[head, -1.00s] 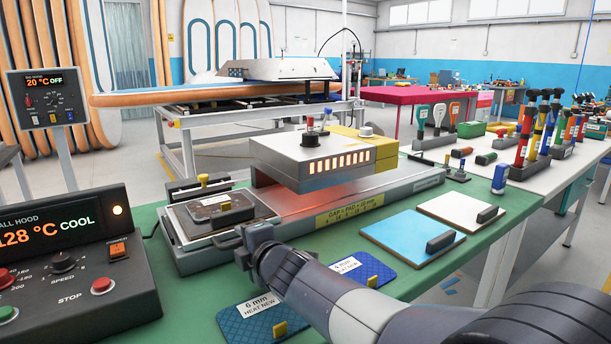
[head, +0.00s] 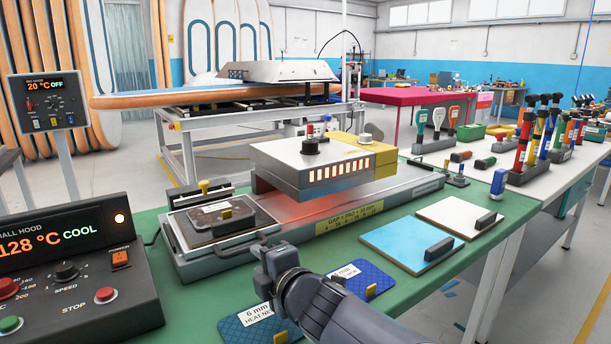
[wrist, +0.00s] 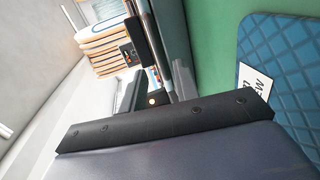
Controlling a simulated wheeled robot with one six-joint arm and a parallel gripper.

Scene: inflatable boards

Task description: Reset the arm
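My arm reaches in from the bottom of the head view. My gripper (head: 264,254) is over the green bench, just in front of the metal press tray (head: 215,262) and above the blue quilted pads. Its fingers are small and dark and turned away, so I cannot tell whether they are open or shut. I see nothing held in it. In the wrist view a dark bolted bar (wrist: 165,125), which seems to be part of my own wrist, fills the lower middle and hides what lies behind it.
A small heating hood (head: 310,165) glows over the bench. A control box (head: 70,265) reads 128 °C COOL at left. A blue quilted pad (head: 240,325) labelled 6 mm lies close under my arm. A blue board (head: 395,245) and a white board (head: 450,215) lie to the right.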

